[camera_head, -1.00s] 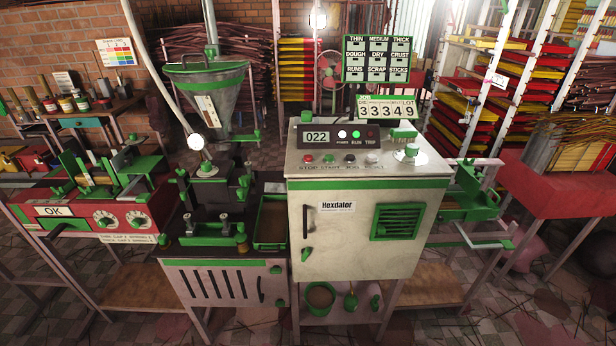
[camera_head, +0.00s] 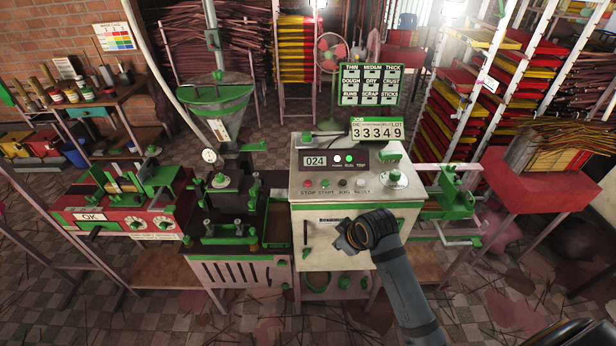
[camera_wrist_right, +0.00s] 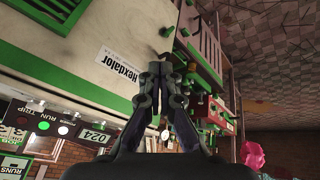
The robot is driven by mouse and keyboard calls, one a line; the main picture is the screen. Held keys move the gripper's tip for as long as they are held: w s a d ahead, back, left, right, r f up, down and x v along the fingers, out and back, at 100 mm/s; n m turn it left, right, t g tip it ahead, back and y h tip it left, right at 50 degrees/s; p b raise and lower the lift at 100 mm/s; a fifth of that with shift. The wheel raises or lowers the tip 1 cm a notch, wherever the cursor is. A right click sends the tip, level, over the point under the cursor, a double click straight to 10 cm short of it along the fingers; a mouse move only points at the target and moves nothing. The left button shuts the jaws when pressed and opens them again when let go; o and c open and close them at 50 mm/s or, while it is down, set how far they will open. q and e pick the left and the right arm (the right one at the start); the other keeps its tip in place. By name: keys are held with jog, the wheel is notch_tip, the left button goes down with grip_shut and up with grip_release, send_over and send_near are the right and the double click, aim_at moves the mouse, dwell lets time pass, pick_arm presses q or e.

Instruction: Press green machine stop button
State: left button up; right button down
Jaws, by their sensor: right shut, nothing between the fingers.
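The pale, green-trimmed Hexdalor machine (camera_head: 385,218) stands in the middle of the head view. Its sloping top carries a row of buttons. The red stop button (camera_head: 307,183) is at the left end, with the green start button (camera_head: 325,183) beside it. The display (camera_head: 316,161) reads 024, and a green run lamp (camera_head: 349,158) is lit. My right gripper (camera_head: 346,236) is in front of the cabinet, below and to the right of the stop button, apart from it. In the right wrist view the gripper (camera_wrist_right: 158,68) is shut and empty, near the cabinet front. My left gripper is out of view.
A dark extruder with a hopper (camera_head: 215,105) stands left of the cabinet, and a red machine (camera_head: 135,210) farther left. A counter sign (camera_head: 376,131) rises behind the button panel. A green-framed bench (camera_head: 450,205) and a red table (camera_head: 530,180) are at the right.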

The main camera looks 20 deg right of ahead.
jog(key=w+r+n+t+y, duration=0.1)
jog(key=w+r+n, duration=0.3)
jog(key=w, duration=0.5)
notch_tip(320, 180, up, 13)
jog(key=n+t+y, duration=0.2)
jog(key=n, duration=0.2)
send_over(310, 184)
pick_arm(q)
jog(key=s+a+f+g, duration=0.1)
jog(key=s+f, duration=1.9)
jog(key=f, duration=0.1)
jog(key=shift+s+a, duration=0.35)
pick_arm(e)
jog(key=shift+r, duration=0.2)
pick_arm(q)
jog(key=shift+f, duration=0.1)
pick_arm(e)
notch_tip(310, 184, down, 7)
jog(key=b, duration=0.6)
jog(key=shift+r+b, duration=0.2)
jog(key=shift+b, duration=0.2)
notch_tip(310, 184, down, 2)
jog(key=shift+f+b, duration=0.1)
jog(key=shift+b, duration=0.3)
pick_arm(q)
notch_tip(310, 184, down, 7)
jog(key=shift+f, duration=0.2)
pick_arm(e)
jog(key=shift+f, duration=0.15)
